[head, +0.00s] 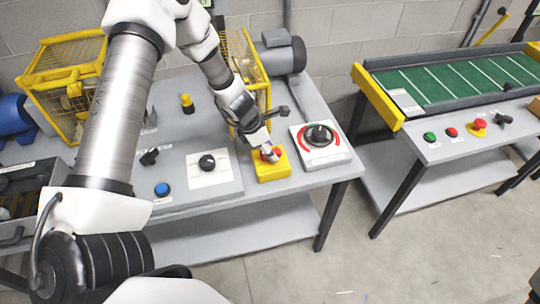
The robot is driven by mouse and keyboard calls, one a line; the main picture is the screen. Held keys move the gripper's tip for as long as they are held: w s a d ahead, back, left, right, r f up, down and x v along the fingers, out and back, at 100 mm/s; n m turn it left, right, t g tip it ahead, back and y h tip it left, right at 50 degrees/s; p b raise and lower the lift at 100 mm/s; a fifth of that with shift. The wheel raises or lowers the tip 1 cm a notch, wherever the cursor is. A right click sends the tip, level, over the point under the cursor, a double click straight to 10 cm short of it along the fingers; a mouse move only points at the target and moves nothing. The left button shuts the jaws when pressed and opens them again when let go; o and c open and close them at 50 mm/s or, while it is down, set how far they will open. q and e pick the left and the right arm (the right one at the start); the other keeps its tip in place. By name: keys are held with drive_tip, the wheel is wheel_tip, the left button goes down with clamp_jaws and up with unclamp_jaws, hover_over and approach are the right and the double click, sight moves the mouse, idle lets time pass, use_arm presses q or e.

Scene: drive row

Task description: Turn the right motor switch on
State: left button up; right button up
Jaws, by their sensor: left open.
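My left gripper (268,152) comes down over the yellow box (273,172) with a red button on the grey bench. Its fingers are open and partly cover the red button; I cannot tell whether they touch it. To the right, a black rotary knob (319,134) sits on a white plate with a red arc. To the left, another black knob (207,162) sits on a white plate, and a black lever switch (149,157) is further left. Labels are too small to read, so I cannot tell which is the right motor switch. My right gripper is not in view.
A grey motor (284,55) and yellow cage guards (66,75) stand at the back. A blue button (162,189) is near the bench front. A separate green conveyor (450,85) with its own buttons stands right, across a floor gap.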

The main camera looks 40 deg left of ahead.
use_arm(q)
drive_tip(key=shift+w+d+f, duration=0.1)
drive_tip(key=shift+w+f, duration=0.05)
drive_tip(key=shift+f, duration=0.15)
drive_tip(key=shift+r, duration=0.15)
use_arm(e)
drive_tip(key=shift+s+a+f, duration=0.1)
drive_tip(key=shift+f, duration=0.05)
use_arm(q)
drive_tip(key=shift+s, duration=0.2)
drive_tip(key=shift+c, duration=1.1)
clamp_jaws()
